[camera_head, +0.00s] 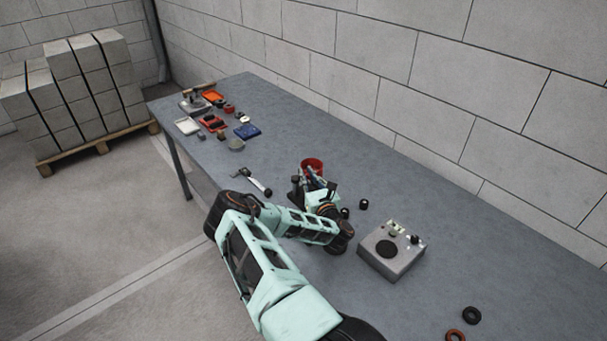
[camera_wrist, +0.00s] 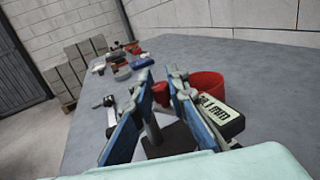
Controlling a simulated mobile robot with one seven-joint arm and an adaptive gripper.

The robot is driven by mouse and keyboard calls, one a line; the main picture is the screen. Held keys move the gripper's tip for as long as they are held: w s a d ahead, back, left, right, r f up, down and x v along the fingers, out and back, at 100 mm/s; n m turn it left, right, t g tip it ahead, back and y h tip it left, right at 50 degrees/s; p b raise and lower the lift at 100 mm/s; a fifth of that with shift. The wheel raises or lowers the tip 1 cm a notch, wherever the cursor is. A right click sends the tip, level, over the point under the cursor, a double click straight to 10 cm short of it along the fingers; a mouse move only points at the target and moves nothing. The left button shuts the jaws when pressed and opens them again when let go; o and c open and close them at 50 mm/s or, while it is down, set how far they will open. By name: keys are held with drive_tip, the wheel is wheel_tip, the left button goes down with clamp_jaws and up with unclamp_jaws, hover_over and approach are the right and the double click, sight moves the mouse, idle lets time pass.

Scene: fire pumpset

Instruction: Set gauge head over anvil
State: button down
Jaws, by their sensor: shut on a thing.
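My gripper (camera_head: 316,190) is above the middle of the table, just in front of a red cup. In the wrist view my gripper (camera_wrist: 163,82) shows two blue-padded fingers, closed on what seems to be the gauge head. A dark block with a pale lettered face (camera_wrist: 220,112), likely part of the gauge head, sticks out to the right of the fingers. The fingers hide much of the held part. I cannot tell which part is the anvil, nor whether the head touches the post.
The red cup (camera_head: 312,166) stands close behind my gripper and also shows in the wrist view (camera_wrist: 207,83). A caliper-like tool (camera_head: 254,181) lies left. A grey box with a dark disc (camera_head: 391,249) stands right. Black and orange rings lie front right; trays crowd the far left.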

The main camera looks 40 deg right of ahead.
drive_tip(key=shift+r, duration=0.1)
drive_tip(key=c, duration=1.8)
unclamp_jaws()
drive_tip(key=shift+c, duration=0.2)
drive_tip(key=v, duration=1.2)
